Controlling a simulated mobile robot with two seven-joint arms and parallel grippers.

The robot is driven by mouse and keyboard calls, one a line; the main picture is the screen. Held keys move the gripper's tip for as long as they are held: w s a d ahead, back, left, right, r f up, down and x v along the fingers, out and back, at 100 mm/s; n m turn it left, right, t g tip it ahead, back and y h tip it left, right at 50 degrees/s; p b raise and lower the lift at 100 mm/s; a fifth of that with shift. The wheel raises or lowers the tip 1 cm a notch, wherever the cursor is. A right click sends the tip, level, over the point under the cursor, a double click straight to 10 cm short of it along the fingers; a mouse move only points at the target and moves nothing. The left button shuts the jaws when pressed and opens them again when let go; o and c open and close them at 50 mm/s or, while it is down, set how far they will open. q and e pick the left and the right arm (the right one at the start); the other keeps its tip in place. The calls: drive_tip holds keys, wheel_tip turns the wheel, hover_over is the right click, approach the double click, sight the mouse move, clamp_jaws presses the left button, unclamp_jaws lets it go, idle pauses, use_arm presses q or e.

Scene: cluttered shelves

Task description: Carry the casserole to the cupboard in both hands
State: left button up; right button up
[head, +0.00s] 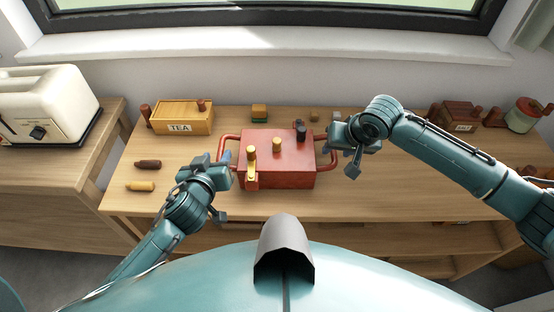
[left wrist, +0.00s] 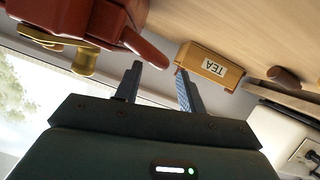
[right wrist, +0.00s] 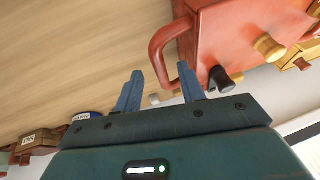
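The casserole (head: 290,150) is a red box-shaped pot on the wooden counter, with a looped red handle at each side and several small knobs or shakers on or against it. My left gripper (head: 226,160) is at its left handle. In the left wrist view its fingers (left wrist: 158,72) are apart, with the red handle (left wrist: 146,48) just beyond and partly between the tips. My right gripper (head: 329,150) is at the right handle. In the right wrist view its fingers (right wrist: 160,72) are apart, with the handle (right wrist: 160,48) just ahead of them. I cannot tell whether either touches.
A yellow TEA box (head: 182,118) stands at the counter's back left, with small brown (head: 148,164) and yellow (head: 140,186) items before it. A toaster (head: 45,105) is on the left unit. A dark red box (head: 458,114) and a jar (head: 522,115) stand at right. Open shelves lie below the counter.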

sight(219, 151)
use_arm(q)
drive_tip(key=shift+x, duration=2.7)
use_arm(e)
drive_tip(key=shift+x, duration=2.65)
use_arm(q)
clamp_jaws()
use_arm(e)
clamp_jaws()
